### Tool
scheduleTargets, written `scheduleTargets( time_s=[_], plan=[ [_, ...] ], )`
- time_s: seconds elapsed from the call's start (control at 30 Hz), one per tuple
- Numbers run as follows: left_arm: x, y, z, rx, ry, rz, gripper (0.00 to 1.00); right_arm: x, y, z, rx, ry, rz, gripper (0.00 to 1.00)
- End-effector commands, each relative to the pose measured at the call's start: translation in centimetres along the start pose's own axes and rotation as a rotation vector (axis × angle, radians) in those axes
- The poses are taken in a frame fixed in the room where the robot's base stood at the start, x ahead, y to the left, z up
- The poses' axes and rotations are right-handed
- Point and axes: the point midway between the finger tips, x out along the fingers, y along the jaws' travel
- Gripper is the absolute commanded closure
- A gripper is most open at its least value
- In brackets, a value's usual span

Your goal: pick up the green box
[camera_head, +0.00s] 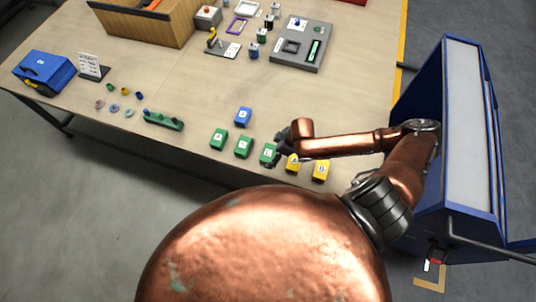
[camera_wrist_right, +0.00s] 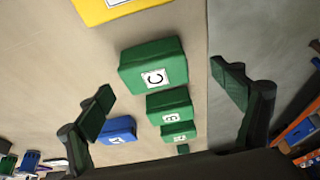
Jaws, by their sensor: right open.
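Several green boxes stand in a row near the table's front edge. The nearest to my right gripper (camera_head: 280,147) is a green box marked C (camera_head: 267,155). It also shows in the right wrist view (camera_wrist_right: 152,67), between the two open fingers and apart from both. Another green box, marked B (camera_wrist_right: 170,105), and a third green box (camera_wrist_right: 180,132) follow it in that view. In the head view these are the middle green box (camera_head: 243,147) and the left one (camera_head: 218,139). My right gripper is open and empty. My left gripper is not in view.
Two yellow boxes, one (camera_head: 293,163) beside my gripper and one (camera_head: 320,170) further right, continue the row. A blue box (camera_head: 243,115) stands behind it. A green part (camera_head: 163,120) lies to the left. A blue cabinet (camera_head: 455,130) stands right of the table.

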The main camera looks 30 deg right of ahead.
Motion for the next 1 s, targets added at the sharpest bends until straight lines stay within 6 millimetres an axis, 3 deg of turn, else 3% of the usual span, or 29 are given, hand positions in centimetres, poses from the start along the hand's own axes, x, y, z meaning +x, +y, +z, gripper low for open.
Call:
scheduleTargets(
  time_s=[0.23,0.57,1.0],
  plan=[
    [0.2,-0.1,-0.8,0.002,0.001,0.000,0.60,3.9,0.4,-0.5,0.000,0.000,-0.003,0.13],
    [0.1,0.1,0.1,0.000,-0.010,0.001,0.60,4.5,0.4,-0.5,-0.003,-0.001,-0.002,0.14],
    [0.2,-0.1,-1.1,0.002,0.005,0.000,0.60,4.5,0.4,-0.5,-0.004,0.000,-0.003,0.44]
  ],
)
